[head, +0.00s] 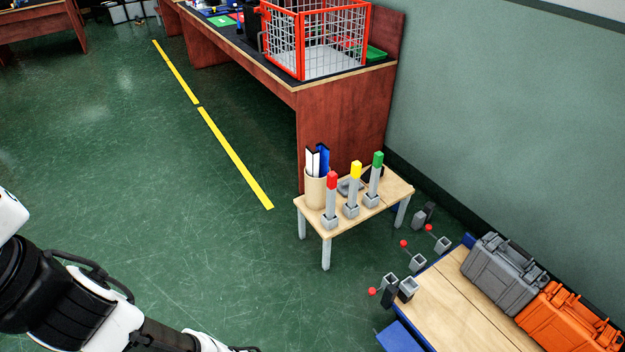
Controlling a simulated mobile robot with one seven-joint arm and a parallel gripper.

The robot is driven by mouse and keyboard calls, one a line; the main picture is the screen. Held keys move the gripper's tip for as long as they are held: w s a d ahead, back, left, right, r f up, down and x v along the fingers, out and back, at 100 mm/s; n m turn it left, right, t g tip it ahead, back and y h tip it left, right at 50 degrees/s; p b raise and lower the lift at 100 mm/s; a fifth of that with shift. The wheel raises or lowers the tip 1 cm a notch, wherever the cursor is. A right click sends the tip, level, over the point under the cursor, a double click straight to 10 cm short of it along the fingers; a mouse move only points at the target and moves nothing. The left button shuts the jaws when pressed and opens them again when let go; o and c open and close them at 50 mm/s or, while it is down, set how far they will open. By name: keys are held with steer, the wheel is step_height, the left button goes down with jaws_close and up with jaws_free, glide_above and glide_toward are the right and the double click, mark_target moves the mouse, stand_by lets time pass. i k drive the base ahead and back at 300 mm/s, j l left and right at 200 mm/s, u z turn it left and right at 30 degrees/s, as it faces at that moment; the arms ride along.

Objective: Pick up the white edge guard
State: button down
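A white edge guard (311,163) stands upright in a round tan holder (316,190) on a small wooden table (393,190). A blue edge guard (323,161) stands beside it in the same holder, with dark edges between them. The lower ends of both are hidden inside the holder. My white and black arm reaches along the lower left and runs out at the bottom edge, well apart from the table. My gripper is not visible.
Grey posts with red (331,197), yellow (355,188) and green (375,175) tops stand right of the holder. A red-framed wire basket (318,50) sits on the long bench behind. Grey (502,270) and orange (565,322) cases rest lower right. Floor left of the table is clear.

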mark_target(312, 158)
steer(key=i+z, duration=0.1)
steer(key=z, duration=0.35)
steer(key=i+j+z, duration=0.1)
steer(key=z, duration=0.35)
steer(key=i+j+z, duration=0.4)
steer(key=j, duration=0.15)
steer(key=j+z, duration=0.2)
steer(key=i+j+z, duration=0.1)
steer(key=j, duration=0.25)
steer(key=i+j, duration=0.15)
steer(key=j, duration=0.25)
steer(key=i+j+z, duration=0.15)
steer(key=j, duration=0.2)
steer(key=i+j, duration=0.1)
steer(key=j, duration=0.35)
steer(key=i+j, duration=0.1)
steer(key=j, duration=0.35)
steer(key=i+j, duration=0.1)
steer(key=j, duration=0.35)
